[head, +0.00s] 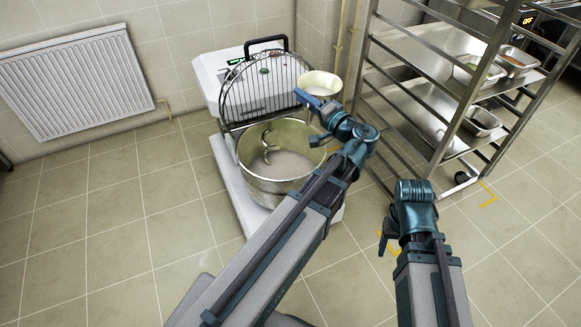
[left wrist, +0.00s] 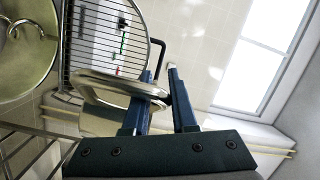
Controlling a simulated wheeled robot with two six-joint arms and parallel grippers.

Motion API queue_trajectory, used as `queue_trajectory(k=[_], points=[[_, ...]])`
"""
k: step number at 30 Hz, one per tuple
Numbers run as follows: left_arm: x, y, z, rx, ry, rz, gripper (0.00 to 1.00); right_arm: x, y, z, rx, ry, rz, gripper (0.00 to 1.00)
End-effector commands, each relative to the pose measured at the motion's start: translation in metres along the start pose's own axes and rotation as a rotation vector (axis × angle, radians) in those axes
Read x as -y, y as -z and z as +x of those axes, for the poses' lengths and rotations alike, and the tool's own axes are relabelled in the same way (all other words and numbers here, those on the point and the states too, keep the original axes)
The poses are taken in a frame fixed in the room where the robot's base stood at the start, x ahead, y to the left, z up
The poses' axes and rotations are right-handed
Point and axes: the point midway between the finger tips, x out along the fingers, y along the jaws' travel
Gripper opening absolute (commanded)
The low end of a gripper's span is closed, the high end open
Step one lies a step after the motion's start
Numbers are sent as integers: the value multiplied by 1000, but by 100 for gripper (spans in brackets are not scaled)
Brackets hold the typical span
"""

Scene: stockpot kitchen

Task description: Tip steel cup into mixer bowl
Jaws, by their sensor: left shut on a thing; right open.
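The steel cup (head: 320,84) is held in the air to the right of the wire guard, above and beside the right rim of the mixer bowl. It looks near upright in the head view, its open mouth facing up. My left gripper (head: 312,103) is shut on it, apparently at the handle loop (left wrist: 118,84); the fingers hide part of the cup. The mixer bowl (head: 267,190) is a wide steel bowl, with a hook inside and pale contents at its bottom. It also shows in the left wrist view (left wrist: 22,75). My right gripper (head: 385,240) is open and empty, low at the right.
The raised wire guard (head: 250,90) stands behind the bowl on the white mixer (head: 208,72). A steel rack (head: 440,85) with trays stands to the right. A radiator (head: 75,83) hangs on the left wall. The tiled floor at left is clear.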

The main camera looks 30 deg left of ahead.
Motion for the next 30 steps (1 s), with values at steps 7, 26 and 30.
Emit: queue_trajectory(k=[7, 26, 30], points=[[-88, -30, 21, 113, 45, -6, 0, 9, 6, 93, -1, -1, -1, 61], [-227, -84, 54, 349, 136, -18, 0, 23, 14, 241, -3, -2, -3, 61], [-233, -88, 56, 365, 143, -19, 0, 24, 15, 248, -3, -2, -3, 61]])
